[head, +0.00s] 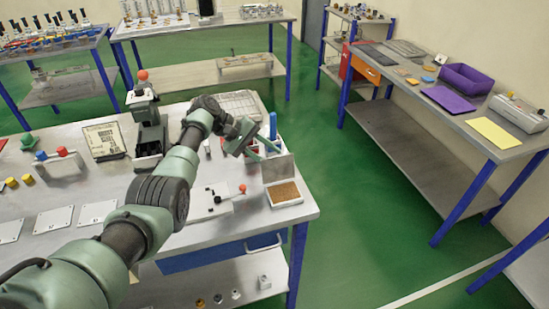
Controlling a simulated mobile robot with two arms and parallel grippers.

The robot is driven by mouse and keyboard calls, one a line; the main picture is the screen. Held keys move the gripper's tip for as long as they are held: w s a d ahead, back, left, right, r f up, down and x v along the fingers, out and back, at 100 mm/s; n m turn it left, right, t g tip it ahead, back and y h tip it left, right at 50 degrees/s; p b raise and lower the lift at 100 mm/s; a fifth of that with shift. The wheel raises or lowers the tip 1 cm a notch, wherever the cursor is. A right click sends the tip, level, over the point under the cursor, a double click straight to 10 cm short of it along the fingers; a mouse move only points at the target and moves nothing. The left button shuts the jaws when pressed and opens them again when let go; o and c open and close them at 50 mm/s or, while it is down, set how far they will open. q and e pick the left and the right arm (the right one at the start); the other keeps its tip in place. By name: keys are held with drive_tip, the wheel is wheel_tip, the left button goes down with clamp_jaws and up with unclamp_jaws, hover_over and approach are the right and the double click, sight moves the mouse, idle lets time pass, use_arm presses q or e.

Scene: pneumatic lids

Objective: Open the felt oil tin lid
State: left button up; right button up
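The felt oil tin (285,203) is a shallow silver box near the right front corner of the bench, with a brown felt pad (284,191) exposed. A silver panel that looks like its lid (279,170) stands upright at the tin's back edge. My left gripper (263,151) is just above and behind that panel's upper left edge. Its two green fingers look spread apart with nothing between them. I cannot tell whether a finger touches the panel. My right gripper is not in view.
A blue-topped item (272,125) stands close behind the gripper. A green press-like device (146,118) and a printed sign (104,139) stand further left.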

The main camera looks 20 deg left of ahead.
use_arm(q)
drive_tip(key=v, duration=0.4)
drive_tip(key=shift+a+r, duration=0.25)
drive_tip(key=shift+a, duration=0.05)
